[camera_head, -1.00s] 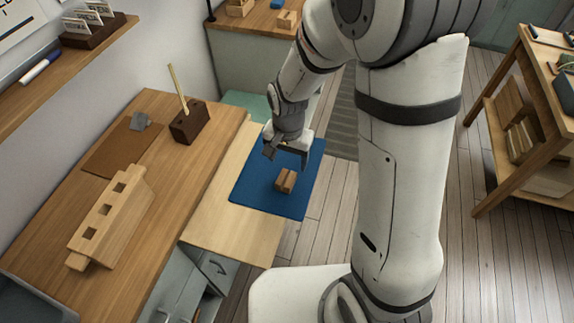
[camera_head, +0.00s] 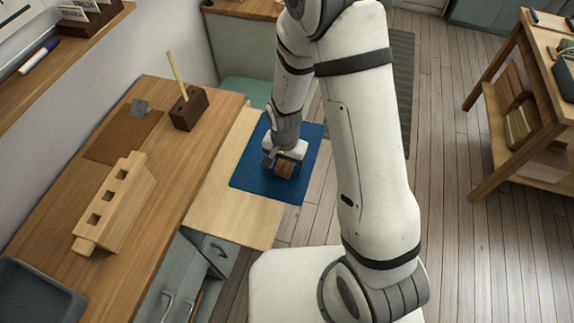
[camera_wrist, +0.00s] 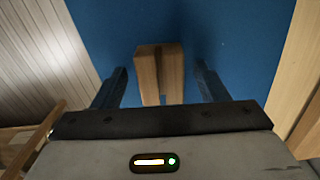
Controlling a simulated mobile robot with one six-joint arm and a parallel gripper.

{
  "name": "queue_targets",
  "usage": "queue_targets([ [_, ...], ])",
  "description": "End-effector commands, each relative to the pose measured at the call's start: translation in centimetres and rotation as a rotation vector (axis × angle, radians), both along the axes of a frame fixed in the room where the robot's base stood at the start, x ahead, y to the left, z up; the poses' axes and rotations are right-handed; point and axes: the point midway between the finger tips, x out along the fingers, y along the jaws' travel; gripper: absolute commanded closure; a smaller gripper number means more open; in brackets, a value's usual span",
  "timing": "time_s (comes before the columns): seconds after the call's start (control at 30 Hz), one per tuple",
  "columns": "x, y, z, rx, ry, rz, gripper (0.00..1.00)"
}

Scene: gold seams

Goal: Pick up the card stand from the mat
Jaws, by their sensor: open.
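The card stand is a small wooden block (camera_head: 285,169) with a darker slot along it, lying on the blue mat (camera_head: 250,178). In the wrist view the card stand (camera_wrist: 149,75) lies between the two fingers of my gripper (camera_wrist: 160,88), with blue mat showing on both sides of it. My gripper (camera_head: 284,160) is right over the card stand in the head view and hides part of it. The fingers are open and apart from the block on both sides.
The mat lies on a pale wooden board (camera_head: 225,210) beside the workbench. On the bench are a long wooden block with square holes (camera_head: 118,200), a dark block with a stick (camera_head: 188,108) and a brown mat (camera_head: 120,140). A wooden shelf (camera_head: 520,110) stands at right.

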Motion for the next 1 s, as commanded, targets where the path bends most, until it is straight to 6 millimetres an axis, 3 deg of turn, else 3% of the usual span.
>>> queue_targets([
  [0.13,0.01,0.03,0.02,0.0,0.0,0.001,0.34],
  [0.7,0.0,0.07,0.05,0.0,0.0,0.002,0.8],
  [1.0,0.03,0.11,0.25,0.0,-0.001,0.003,0.81],
])
